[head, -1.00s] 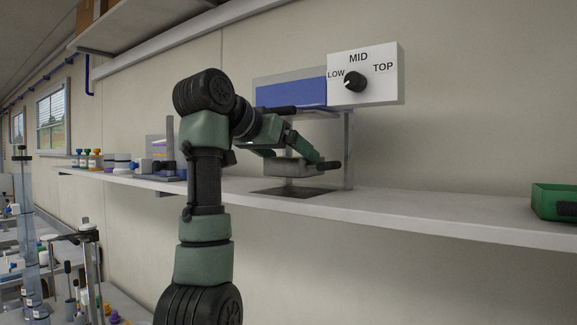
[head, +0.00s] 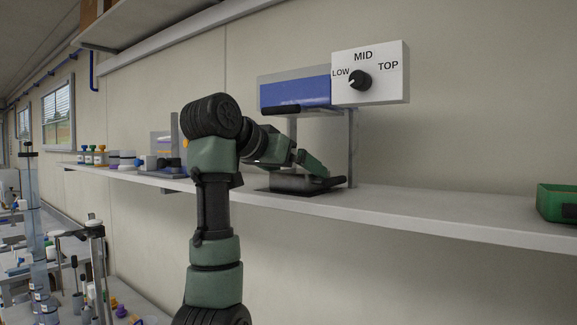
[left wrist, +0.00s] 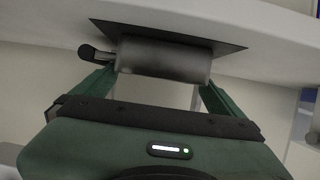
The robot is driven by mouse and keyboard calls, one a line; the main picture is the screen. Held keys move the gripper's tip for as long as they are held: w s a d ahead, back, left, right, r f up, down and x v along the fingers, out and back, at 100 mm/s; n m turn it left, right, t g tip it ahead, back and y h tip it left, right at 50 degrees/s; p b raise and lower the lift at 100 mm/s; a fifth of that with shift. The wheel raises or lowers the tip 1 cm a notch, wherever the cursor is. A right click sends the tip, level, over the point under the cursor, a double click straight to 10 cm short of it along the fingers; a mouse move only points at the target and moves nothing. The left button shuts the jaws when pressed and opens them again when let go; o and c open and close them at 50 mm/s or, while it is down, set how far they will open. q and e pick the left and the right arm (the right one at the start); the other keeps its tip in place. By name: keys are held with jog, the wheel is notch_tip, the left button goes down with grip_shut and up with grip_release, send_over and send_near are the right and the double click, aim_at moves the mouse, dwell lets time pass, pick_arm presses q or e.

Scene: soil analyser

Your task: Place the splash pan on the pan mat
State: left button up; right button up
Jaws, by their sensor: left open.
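The splash pan (head: 292,184) is a grey pan with a black handle. It sits low over the dark pan mat (head: 262,190) on the shelf and seems to rest on it. In the left wrist view the pan (left wrist: 165,60) shows against the black mat (left wrist: 225,47), its handle to the left. My left gripper (head: 312,172) is open at the pan, and its fingers (left wrist: 158,85) stand on either side of it. The pan and fingers hide part of the mat. My right gripper is not in view.
The analyser's blue-filled tank (head: 295,92) and white LOW/MID/TOP dial panel (head: 385,85) are above the pan, with a post (head: 353,150) beside it. A green bin (head: 556,203) stands at the right. The shelf (head: 430,210) between is clear.

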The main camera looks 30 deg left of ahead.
pick_arm(q)
jog(key=b+v, duration=0.5)
jog(key=v, duration=0.7)
jog(key=shift+s, duration=0.1)
